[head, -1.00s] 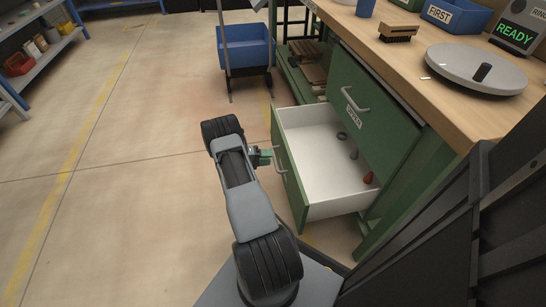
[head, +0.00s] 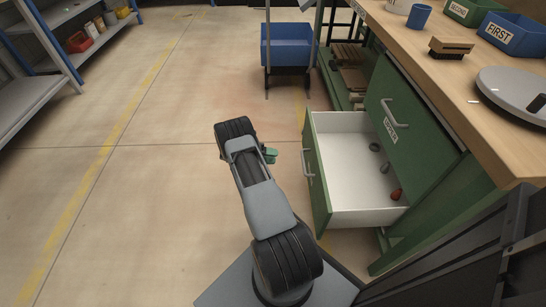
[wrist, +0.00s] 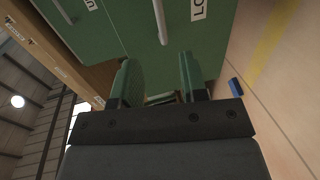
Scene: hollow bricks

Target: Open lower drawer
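The lower drawer (head: 350,209) stands pulled out of the green cabinet, its white inside showing. Its handle (head: 308,164) is on the green front; the front also shows in the wrist view with its handle (wrist: 161,22) and a partly cut-off label (wrist: 198,9). My gripper (head: 270,155) is left of the handle with a gap between them. In the wrist view its two green fingers (wrist: 158,80) are apart with nothing held between them.
The drawer holds a dark ring (head: 374,147), a grey piece (head: 385,168) and a reddish piece (head: 396,194). A blue cart (head: 287,45) stands behind. The wooden worktop (head: 455,90) carries bins and a round grey plate. Floor on the left is clear up to the shelves.

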